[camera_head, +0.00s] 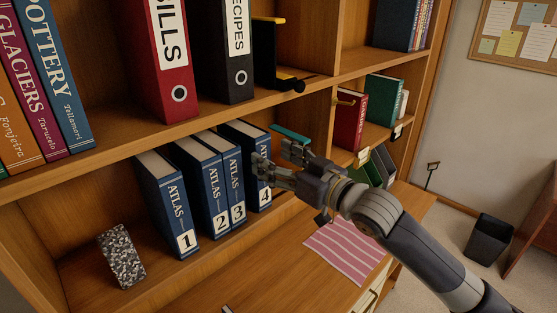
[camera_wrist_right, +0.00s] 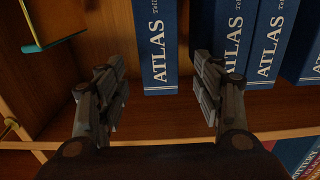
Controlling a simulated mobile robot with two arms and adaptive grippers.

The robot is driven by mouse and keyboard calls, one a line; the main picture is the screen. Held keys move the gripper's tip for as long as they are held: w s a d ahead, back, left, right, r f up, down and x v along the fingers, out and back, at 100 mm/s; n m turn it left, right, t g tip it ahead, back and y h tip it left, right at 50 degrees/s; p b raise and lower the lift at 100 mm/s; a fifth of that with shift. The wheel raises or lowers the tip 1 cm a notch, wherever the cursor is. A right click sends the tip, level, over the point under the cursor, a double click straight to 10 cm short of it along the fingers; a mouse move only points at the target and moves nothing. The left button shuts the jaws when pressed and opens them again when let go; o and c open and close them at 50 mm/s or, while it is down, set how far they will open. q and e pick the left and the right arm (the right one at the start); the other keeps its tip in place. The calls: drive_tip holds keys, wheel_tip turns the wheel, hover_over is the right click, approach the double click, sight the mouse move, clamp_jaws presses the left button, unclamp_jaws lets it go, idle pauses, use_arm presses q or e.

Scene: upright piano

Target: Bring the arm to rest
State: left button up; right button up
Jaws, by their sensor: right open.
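My right gripper (camera_head: 274,162) is open at the lower shelf of the bookcase, in front of blue Atlas volume 4 (camera_head: 239,129). In the right wrist view the jaws (camera_wrist_right: 161,90) are spread, with a blue Atlas spine (camera_wrist_right: 155,45) seen between them and a gap on each side. The jaws hold nothing. Volume 4 stands upright, a finger hiding part of its spine. My left gripper is not in view.
Atlas volumes 1 (camera_head: 176,213), 2 (camera_head: 212,195) and 3 (camera_head: 233,180) stand left of it. A speckled block (camera_head: 121,256) is farther left. Red (camera_head: 173,65) and black (camera_head: 232,60) binders stand above. A striped pink cloth (camera_head: 345,248) lies on the surface below.

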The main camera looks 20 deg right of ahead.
drive_tip(key=shift+s+d, duration=0.1)
drive_tip(key=shift+s, duration=0.25)
drive_tip(key=s+a+f+m+g+h, duration=0.1)
drive_tip(key=s+f+g+h, duration=0.15)
drive_tip(key=s+f, duration=0.65)
drive_tip(key=s+a+f+g+h, duration=0.15)
drive_tip(key=f+g, duration=0.25)
drive_tip(key=f, duration=1.2)
drive_tip(key=s+a+f+m+g+h, duration=0.1)
drive_tip(key=s+f+g, duration=0.35)
drive_tip(key=s, duration=0.55)
drive_tip(key=s+f+g+h, duration=0.1)
drive_tip(key=s+f+g, duration=0.2)
drive_tip(key=s+f, duration=0.5)
drive_tip(key=s+f+b, duration=0.3)
drive_tip(key=f+b, duration=0.3)
drive_tip(key=f, duration=2.4)
drive_tip(key=s+d+f+g+b, duration=0.1)
drive_tip(key=s+f+b, duration=0.1)
drive_tip(key=s+f, duration=0.6)
drive_tip(key=s+d+f+g+b, duration=0.1)
drive_tip(key=s+d+f+b, duration=0.1)
drive_tip(key=s+f, duration=0.7)
wheel_tip(320, 180, down, 5)
drive_tip(key=shift+s+r+b, duration=0.1)
drive_tip(key=shift+s+b, duration=0.1)
drive_tip(key=shift+b, duration=0.4)
